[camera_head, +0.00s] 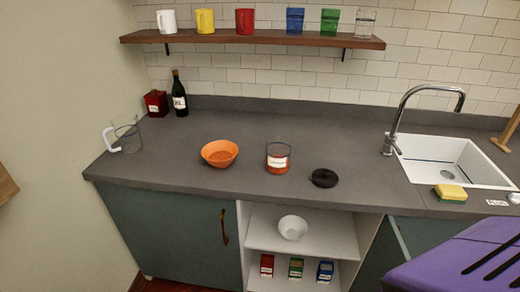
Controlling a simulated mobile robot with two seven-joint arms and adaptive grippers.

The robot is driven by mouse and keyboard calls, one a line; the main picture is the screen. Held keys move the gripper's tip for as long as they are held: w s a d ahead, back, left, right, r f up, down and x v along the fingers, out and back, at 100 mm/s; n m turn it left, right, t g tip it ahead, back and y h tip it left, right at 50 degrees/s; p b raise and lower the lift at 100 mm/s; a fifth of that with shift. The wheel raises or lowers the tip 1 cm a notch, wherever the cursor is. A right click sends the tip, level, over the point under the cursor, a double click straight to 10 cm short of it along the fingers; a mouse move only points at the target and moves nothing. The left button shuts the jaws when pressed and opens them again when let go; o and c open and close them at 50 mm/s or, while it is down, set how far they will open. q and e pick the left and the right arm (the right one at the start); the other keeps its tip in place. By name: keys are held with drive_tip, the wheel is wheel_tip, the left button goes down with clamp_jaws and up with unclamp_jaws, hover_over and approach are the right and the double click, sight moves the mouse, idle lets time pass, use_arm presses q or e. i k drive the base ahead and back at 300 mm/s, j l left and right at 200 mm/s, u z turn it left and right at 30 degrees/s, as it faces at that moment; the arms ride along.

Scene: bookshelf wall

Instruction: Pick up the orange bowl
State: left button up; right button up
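The orange bowl (220,153) sits on the grey counter (180,170), left of the middle of the view. It is open side up and looks slightly tilted. Nothing touches it, and its inside looks empty. Neither of my grippers shows in this view.
A glass jar with red contents (278,158) stands right of the bowl, with a black lid (324,178) beyond it. A clear pitcher (126,137), dark bottle (179,93) and red box (156,103) stand left. The sink (455,160) is right. A shelf (250,38) with cups hangs above.

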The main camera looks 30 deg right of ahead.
sight(219, 154)
drive_tip(key=i+j+z, duration=0.3)
drive_tip(key=z, duration=0.15)
drive_tip(key=i+j+z, duration=0.2)
drive_tip(key=j+z, duration=0.3)
